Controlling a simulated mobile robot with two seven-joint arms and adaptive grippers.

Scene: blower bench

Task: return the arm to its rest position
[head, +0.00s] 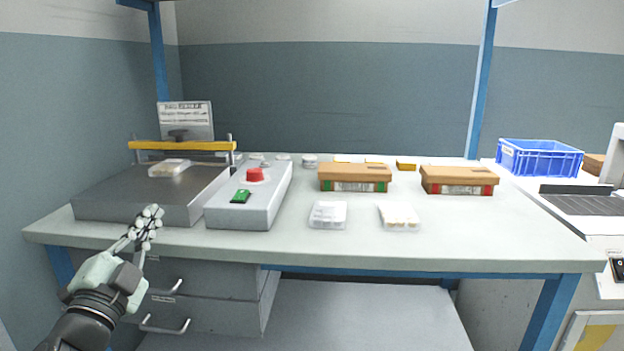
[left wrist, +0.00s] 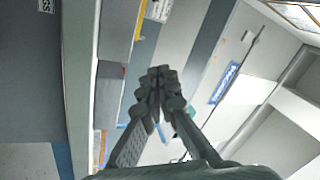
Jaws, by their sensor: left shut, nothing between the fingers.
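My left gripper (head: 149,222) is in the head view at the lower left, in front of the bench's front edge and near the front of the grey sealing machine (head: 135,204). Its fingers point up and are shut with nothing between them. In the left wrist view the fingertips (left wrist: 157,80) meet and hold nothing. A clear packet (head: 169,168) lies on the grey machine under its yellow bar (head: 182,146). My right gripper is in neither view.
The workbench (head: 300,250) carries a control box with a red button (head: 255,175), two brown cartons (head: 354,177) (head: 459,180) and two clear packs (head: 328,214) (head: 400,217). A blue crate (head: 540,157) stands at the right. Drawers (head: 200,292) sit under the bench beside my left arm.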

